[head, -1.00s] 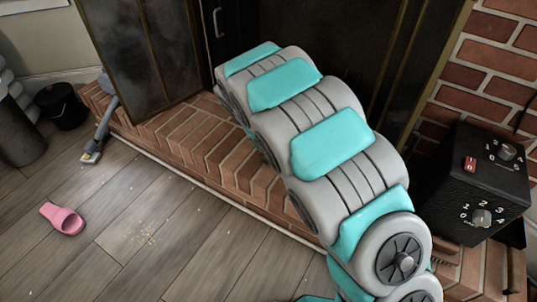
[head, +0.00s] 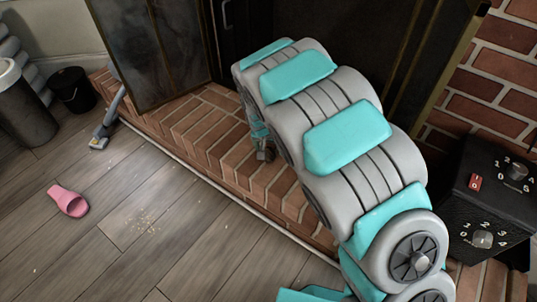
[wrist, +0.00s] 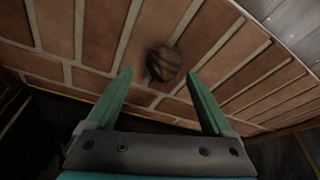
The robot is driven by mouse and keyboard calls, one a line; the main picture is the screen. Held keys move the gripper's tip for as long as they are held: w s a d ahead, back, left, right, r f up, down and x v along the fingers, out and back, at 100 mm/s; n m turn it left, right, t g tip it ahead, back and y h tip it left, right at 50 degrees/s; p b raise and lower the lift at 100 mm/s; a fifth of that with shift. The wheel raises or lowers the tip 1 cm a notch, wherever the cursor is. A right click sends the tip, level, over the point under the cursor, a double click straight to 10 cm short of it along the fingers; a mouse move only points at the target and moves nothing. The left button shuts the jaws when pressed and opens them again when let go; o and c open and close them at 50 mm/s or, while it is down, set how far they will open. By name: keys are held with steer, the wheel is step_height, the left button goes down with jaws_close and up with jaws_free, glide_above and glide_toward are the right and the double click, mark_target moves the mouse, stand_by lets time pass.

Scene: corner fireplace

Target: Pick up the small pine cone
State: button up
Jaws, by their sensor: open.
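The small pine cone (wrist: 164,63) is a dark brown, roundish lump on the brick hearth (wrist: 95,50) in the wrist view. My gripper (wrist: 158,82) is open, with two teal fingers spread apart. In the head view the gripper (head: 265,152) shows only in part, low over the hearth behind my arm. I cannot make out the pine cone in the head view.
Dark fireplace doors (head: 155,50) stand behind the hearth, one swung open. A black control box (head: 490,205) sits at the right. A pink slipper (head: 68,200), a black bucket (head: 72,90) and crumbs (head: 143,222) are on the wooden floor at the left.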

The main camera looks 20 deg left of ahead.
mark_target(268, 153)
steer(key=x, duration=0.4)
steer(key=shift+a+f, duration=0.35)
steer(key=shift+f, duration=0.05)
steer(key=shift+c, duration=0.2)
jaws_close()
